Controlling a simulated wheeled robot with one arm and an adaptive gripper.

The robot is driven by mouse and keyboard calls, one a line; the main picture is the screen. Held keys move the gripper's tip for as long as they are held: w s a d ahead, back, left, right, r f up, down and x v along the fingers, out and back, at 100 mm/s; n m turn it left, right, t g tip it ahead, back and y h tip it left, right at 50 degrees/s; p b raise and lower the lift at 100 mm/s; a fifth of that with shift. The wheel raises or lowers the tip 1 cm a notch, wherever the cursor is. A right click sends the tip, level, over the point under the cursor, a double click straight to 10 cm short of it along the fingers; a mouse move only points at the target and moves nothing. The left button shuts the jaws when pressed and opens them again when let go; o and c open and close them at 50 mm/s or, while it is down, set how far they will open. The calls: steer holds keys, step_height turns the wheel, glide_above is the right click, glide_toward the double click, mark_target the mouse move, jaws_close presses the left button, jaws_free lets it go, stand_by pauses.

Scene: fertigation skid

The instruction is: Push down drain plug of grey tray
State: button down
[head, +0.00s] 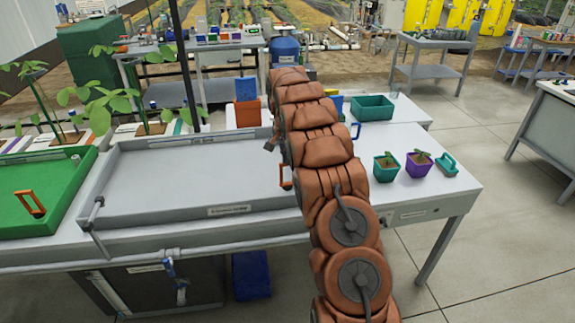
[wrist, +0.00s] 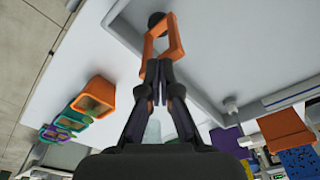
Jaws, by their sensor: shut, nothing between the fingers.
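The grey tray (head: 190,178) lies on the white bench, left of my arm in the head view. Its corner and inner wall show in the wrist view (wrist: 240,45). An orange loop handle (head: 286,178), apparently the drain plug's, shows at the tray's right end, partly hidden by my arm. In the wrist view the orange loop (wrist: 174,40) stands tilted, with a dark round knob at its far end. My gripper (wrist: 157,68) is shut and empty, its tips at the near end of the loop. I cannot tell whether they touch. My arm mostly hides the gripper in the head view.
A green tray (head: 50,185) with its own orange handle (head: 32,203) is at the left. Teal and purple seedling pots (head: 418,166) and a teal-handled tool (head: 446,164) stand on the bench at the right. A green bin (head: 372,108) is behind.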

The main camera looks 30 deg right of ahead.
stand_by(0.3)
steer(key=shift+f+b, duration=0.9)
steer(key=shift+f, duration=0.85)
steer(key=shift+s+a+f, duration=0.1)
steer(key=shift+s+f, duration=0.15)
steer(key=shift+f, duration=0.4)
steer(key=shift+s+f+b, duration=0.1)
steer(key=shift+f+b, duration=0.15)
steer(key=shift+b, duration=0.05)
steer(key=a+b, duration=0.1)
steer(key=s+a+b, duration=0.1)
steer(key=a, duration=0.1)
steer(key=shift+s+r, duration=0.15)
steer(key=shift+w+d+r, duration=0.1)
steer(key=shift+w+r, duration=0.05)
steer(key=shift+r, duration=0.35)
steer(key=shift+w+d+r, duration=0.1)
steer(key=shift+r, duration=0.35)
step_height(320, 180, up, 11)
glide_above(282, 169)
steer(key=s+a, duration=0.2)
steer(key=s, duration=0.1)
steer(key=shift+w, duration=0.25)
